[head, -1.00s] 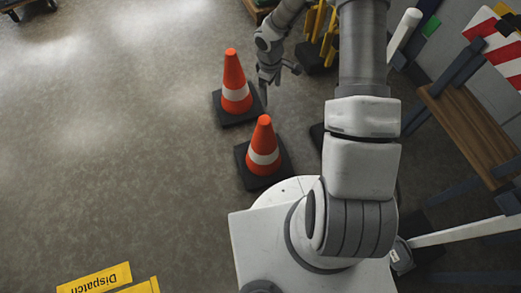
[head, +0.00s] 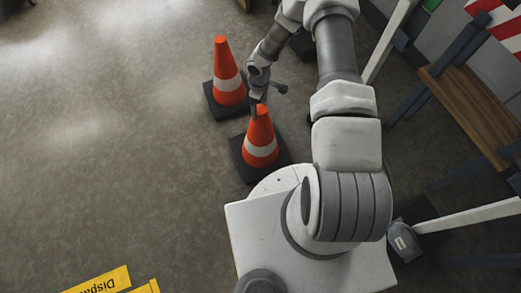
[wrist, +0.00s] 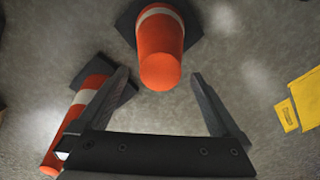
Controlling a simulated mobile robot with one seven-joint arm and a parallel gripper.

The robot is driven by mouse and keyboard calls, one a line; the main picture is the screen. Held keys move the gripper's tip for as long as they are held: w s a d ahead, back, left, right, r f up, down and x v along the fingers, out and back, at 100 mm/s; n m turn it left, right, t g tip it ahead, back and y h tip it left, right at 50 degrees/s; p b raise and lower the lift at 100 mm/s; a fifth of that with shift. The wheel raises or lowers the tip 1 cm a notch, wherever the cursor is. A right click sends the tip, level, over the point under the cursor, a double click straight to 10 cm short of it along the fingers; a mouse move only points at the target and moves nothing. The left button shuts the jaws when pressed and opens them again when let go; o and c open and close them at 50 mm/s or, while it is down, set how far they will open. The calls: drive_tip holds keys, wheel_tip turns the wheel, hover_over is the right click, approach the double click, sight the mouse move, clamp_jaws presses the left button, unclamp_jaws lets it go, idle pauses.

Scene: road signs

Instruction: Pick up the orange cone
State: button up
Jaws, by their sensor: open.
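Two orange cones with white bands and dark square bases stand upright on the floor. The nearer cone (head: 260,146) is close to my base; the farther cone (head: 227,77) is behind it, slightly left. My gripper (head: 259,99) is over the nearer cone's top in the head view, partly hiding it. In the wrist view my gripper (wrist: 160,76) is open, with nothing held. The nearer cone (wrist: 162,48) lies ahead, its orange tip between the fingers' directions; contact is not visible. The farther cone (wrist: 88,105) is at the left, partly hidden by the left finger.
A wooden bench (head: 465,110) and a red-and-white striped board (head: 500,35) stand at the right. The floor (head: 100,150) at the left is clear.

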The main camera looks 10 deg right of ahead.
drive_tip(key=f+b, duration=0.1)
drive_tip(key=f, duration=0.2)
drive_tip(key=f+b, duration=0.1)
drive_tip(key=f, duration=0.2)
drive_tip(key=shift+s+d, duration=0.1)
drive_tip(key=shift+d, duration=0.1)
drive_tip(key=shift+r, duration=0.1)
clamp_jaws()
